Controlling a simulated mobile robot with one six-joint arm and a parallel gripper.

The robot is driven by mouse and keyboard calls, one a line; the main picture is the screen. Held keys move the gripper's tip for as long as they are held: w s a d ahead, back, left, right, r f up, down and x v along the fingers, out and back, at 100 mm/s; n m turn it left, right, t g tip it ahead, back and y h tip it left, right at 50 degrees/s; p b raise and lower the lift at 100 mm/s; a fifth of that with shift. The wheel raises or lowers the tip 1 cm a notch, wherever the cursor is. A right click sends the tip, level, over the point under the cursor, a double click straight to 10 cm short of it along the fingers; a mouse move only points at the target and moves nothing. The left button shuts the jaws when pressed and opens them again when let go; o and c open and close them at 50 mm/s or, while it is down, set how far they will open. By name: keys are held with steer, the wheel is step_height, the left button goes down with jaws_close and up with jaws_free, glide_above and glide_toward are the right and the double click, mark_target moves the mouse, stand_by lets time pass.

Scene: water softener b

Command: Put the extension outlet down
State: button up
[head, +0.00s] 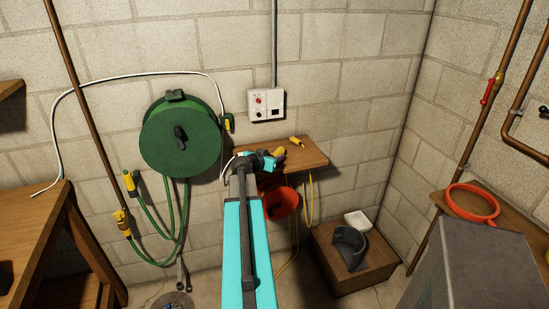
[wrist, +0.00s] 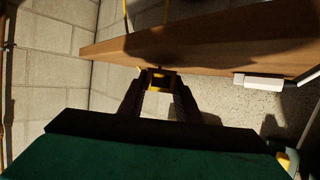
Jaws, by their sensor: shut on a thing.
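The extension outlet, a small yellow block with a dark middle (wrist: 159,79), sits between the fingertips of my gripper (wrist: 158,92) in the wrist view. My gripper is shut on it. In the head view my gripper (head: 270,160) is over the left part of the small wooden wall shelf (head: 312,155), with a yellow piece (head: 279,152) at its tip. In the wrist view the shelf's wooden edge (wrist: 215,42) runs just beyond the outlet. I cannot tell whether the outlet touches the shelf.
A yellow plug-like piece (head: 297,141) lies near the shelf's back. A yellow cable (head: 310,200) hangs below the shelf, near an orange bucket (head: 281,203). A green hose reel (head: 180,135) hangs left of my arm. A white wall socket box (head: 266,105) is above the shelf.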

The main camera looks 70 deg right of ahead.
steer(key=shift+f, duration=0.5)
steer(key=shift+f, duration=0.1)
steer(key=o, duration=1)
steer(key=shift+r, duration=0.2)
steer(key=shift+b+v, duration=1.4)
steer(key=shift+v, duration=4.6)
